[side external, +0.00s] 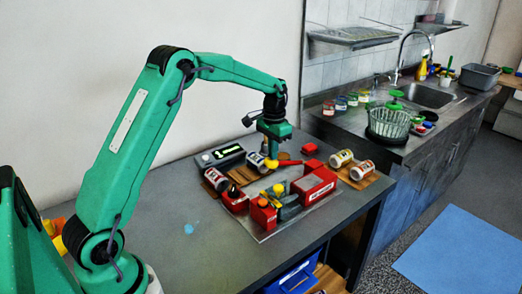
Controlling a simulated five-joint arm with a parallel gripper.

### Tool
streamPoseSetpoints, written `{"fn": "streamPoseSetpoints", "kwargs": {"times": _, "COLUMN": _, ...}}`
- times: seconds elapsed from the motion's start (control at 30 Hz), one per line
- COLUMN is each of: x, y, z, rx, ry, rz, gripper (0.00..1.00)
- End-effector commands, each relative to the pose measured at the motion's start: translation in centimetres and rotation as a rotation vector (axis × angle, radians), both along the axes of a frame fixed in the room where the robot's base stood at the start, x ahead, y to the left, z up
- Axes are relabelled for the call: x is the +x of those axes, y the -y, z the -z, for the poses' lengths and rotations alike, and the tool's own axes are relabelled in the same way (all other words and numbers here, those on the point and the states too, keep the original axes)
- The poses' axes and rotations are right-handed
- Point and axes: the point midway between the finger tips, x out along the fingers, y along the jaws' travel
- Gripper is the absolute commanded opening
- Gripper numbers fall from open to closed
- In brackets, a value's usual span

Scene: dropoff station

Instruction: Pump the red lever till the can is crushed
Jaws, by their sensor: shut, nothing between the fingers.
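The crusher station stands on a grey plate (262,238) on the table, with a large red labelled block (316,186) at right and a smaller red block (263,214) at front. I cannot tell for sure which red part is the lever; a small red piece (310,149) shows behind the station. Grey parts (289,210) and yellow knobs lie between the blocks. Which can is to be crushed, and its shape, I cannot make out. My gripper (271,163) is shut and empty, pointing down above the back of the station; contact is unclear.
White-labelled cans lie left (215,178) and behind (256,160); two more cans (342,158) (362,171) rest on a wooden board (378,184) at right. A dark box with a display (228,153) stands behind.

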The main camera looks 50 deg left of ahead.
Motion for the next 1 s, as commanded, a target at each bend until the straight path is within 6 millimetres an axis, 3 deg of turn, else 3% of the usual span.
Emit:
{"fn": "streamPoseSetpoints", "kwargs": {"times": 0.43, "x": 0.0, "y": 0.0, "z": -0.4, "rx": 0.000, "ry": 0.002, "rz": 0.000, "gripper": 0.00}}
{"fn": "streamPoseSetpoints", "kwargs": {"times": 1.0, "x": 0.0, "y": 0.0, "z": -3.9, "rx": 0.000, "ry": 0.002, "rz": 0.000, "gripper": 0.00}}
